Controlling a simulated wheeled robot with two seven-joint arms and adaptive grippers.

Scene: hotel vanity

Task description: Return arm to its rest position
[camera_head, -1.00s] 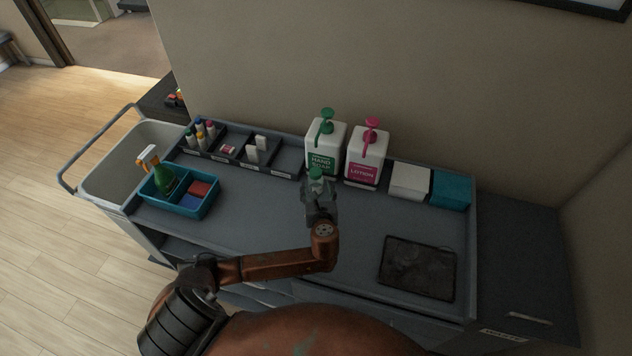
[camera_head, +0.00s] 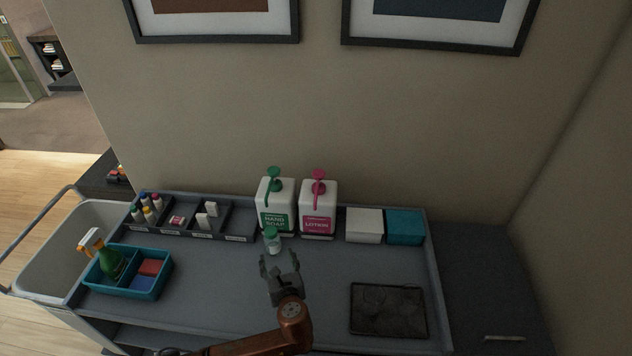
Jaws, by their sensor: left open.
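My left arm comes in from the bottom of the head view. Its gripper (camera_head: 279,262) is open and empty over the grey cart top (camera_head: 215,278), its fingers pointing toward the wall. A small clear bottle with a green cap (camera_head: 272,241) stands just beyond the fingertips, in front of the hand soap bottle (camera_head: 275,205); it appears apart from the fingers. The pink-pumped lotion bottle (camera_head: 318,208) stands to the right of the soap. My right gripper is out of view.
A divided tray (camera_head: 190,234) with small bottles and boxes lies at the back left. A blue caddy (camera_head: 128,285) with a green spray bottle is at the left. White (camera_head: 364,225) and teal (camera_head: 405,227) boxes stand back right. A dark tablet-like slab (camera_head: 388,310) lies front right.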

